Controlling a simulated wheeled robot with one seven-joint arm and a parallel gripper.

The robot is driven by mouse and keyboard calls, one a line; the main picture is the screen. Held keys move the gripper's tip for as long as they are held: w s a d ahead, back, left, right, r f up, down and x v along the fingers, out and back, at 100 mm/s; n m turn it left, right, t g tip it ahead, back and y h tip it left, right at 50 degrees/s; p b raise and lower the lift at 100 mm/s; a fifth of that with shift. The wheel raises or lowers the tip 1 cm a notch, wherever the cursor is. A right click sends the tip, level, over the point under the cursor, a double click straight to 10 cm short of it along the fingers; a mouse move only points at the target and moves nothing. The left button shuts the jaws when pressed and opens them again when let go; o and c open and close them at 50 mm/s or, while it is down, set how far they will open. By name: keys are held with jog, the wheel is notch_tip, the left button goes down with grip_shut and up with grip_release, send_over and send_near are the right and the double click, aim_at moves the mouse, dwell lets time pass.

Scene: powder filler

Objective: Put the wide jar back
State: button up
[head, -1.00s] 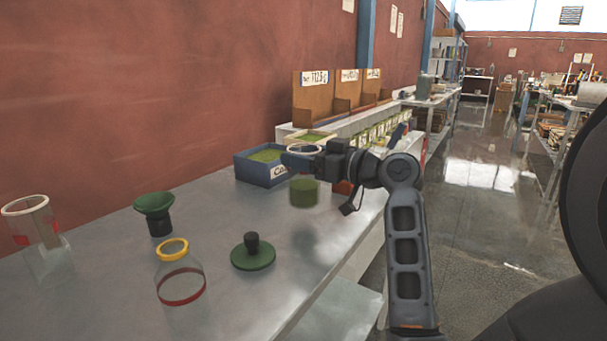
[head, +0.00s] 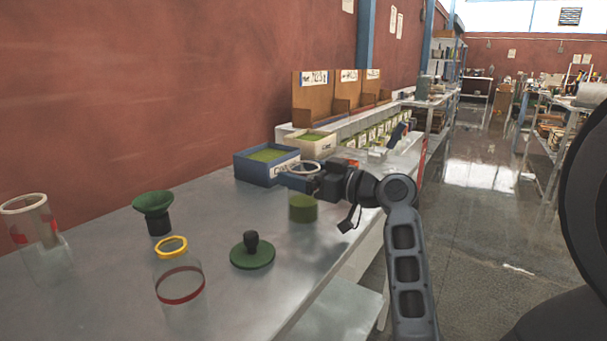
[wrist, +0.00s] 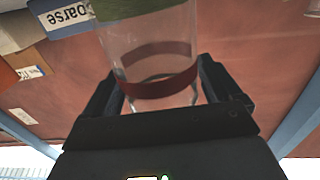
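A clear jar with green powder in its bottom (head: 302,209) and a pale rim is between the fingers of my gripper (head: 303,178). It looks upright, low over the metal bench or standing on it; I cannot tell which. In the wrist view the jar (wrist: 160,65) shows a red band, and the fingers of my gripper (wrist: 158,90) flank it closely on both sides. I take it to be the wide jar. Its far side and base contact are hidden.
On the bench (head: 105,225) stand a yellow-rimmed jar (head: 180,285), a tall white-rimmed tube (head: 38,235), a green funnel (head: 153,208) and a green knobbed lid (head: 252,252). A blue box of green powder (head: 264,168) sits close behind the held jar. Bare bench lies in front.

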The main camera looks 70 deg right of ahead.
jog(key=shift+o, duration=0.3)
jog(key=shift+r, duration=0.1)
jog(key=b+v, duration=0.1)
jog(key=v, duration=1.1)
